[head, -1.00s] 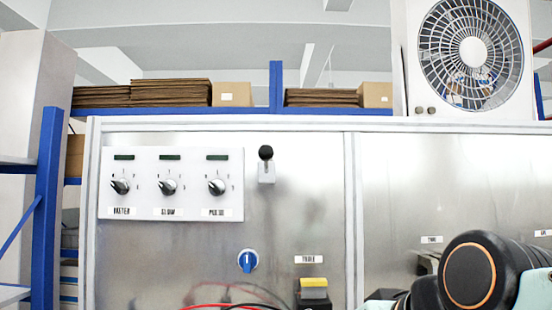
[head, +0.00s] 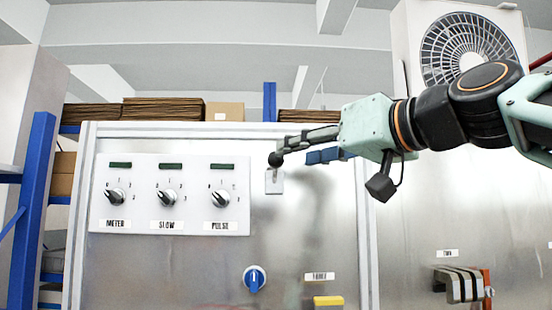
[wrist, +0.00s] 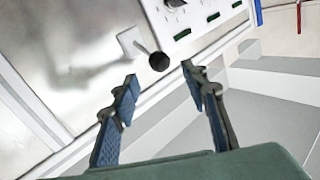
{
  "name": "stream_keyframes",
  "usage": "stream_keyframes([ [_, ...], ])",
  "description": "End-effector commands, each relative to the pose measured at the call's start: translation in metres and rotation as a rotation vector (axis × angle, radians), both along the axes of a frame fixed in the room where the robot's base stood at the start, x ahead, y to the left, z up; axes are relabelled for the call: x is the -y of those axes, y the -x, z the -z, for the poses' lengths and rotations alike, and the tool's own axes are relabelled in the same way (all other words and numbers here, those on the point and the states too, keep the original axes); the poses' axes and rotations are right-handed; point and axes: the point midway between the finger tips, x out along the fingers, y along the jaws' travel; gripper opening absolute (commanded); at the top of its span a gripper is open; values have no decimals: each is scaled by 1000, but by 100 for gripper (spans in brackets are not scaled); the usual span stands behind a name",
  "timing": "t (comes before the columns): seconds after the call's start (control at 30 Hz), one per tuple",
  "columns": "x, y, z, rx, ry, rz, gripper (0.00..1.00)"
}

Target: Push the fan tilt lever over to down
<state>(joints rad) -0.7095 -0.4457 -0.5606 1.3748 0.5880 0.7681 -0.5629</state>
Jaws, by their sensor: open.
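The lever is a short stick with a black ball knob (head: 275,159) on a small pale plate (head: 274,184), on the metal panel right of the dials. Its knob sits above the plate's middle, so it leans up. In the wrist view the knob (wrist: 159,62) lies just beyond and between my fingertips, with the plate (wrist: 130,42) behind it. My gripper (head: 294,151) comes in from the right at knob height, fingers open and empty. The open fingers also show in the wrist view (wrist: 160,74). Whether a finger touches the knob I cannot tell.
A white board (head: 170,195) with three dials is left of the lever. Below are a blue knob (head: 254,279) and a yellow-topped switch (head: 328,301). A metal-barred fixture (head: 462,284) is at lower right. A fan (head: 462,48) stands above the panel.

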Motion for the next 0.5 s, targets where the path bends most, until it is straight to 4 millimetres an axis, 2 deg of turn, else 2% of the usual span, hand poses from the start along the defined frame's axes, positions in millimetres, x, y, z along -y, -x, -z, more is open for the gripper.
stream_keyframes([
  [0.2, -26, -36, -1, -4, 3, -2, 41],
  [0.5, -43, -63, 0, -2, 1, 0, 41],
])
